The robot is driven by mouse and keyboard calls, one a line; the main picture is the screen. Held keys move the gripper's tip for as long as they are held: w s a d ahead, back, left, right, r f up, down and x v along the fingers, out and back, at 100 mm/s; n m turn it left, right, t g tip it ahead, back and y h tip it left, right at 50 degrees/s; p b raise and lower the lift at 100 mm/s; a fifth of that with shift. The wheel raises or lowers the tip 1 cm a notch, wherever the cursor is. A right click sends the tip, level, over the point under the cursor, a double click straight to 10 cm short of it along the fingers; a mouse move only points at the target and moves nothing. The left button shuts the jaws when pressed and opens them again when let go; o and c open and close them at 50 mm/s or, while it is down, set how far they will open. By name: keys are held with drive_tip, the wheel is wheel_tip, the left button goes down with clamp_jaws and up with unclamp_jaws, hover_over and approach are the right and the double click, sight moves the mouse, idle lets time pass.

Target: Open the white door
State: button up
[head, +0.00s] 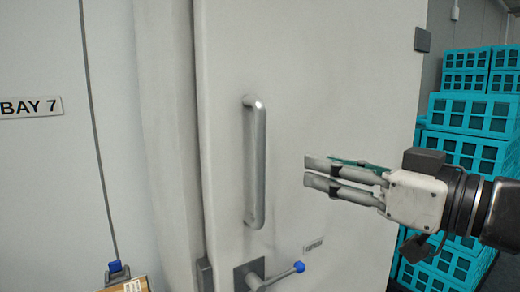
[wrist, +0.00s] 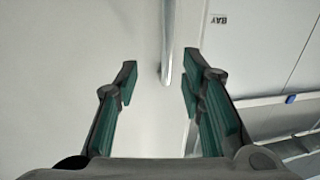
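The white door (head: 325,80) fills the middle of the head view. A long vertical grey bar handle (head: 256,165) is fixed near its left edge. Below the handle is a latch lever with a blue knob (head: 298,267); its lower part is cut off by the frame. My gripper (head: 311,172) is right of the bar handle, fingers pointing left towards it, apart from it. In the wrist view my gripper (wrist: 160,82) is open and empty. The end of the bar handle (wrist: 167,50) shows ahead, between the fingertip lines and nearer the right finger.
Stacked turquoise crates (head: 472,115) stand right of the door, behind my arm. A wall panel with a BAY 7 sign (head: 30,107) is at the left. A brown box-like thing (head: 128,286) and another blue knob (head: 115,267) are at the lower left.

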sight(264, 154)
drive_tip(key=shift+y, duration=0.3)
drive_tip(key=p+x, duration=0.1)
drive_tip(key=x, duration=0.3)
drive_tip(key=p+x, duration=0.1)
drive_tip(key=x, duration=0.4)
drive_tip(key=p+x, duration=0.2)
drive_tip(key=x, duration=0.3)
drive_tip(key=shift+s+a+f, duration=0.2)
drive_tip(key=shift+s+a, duration=0.2)
clamp_jaws()
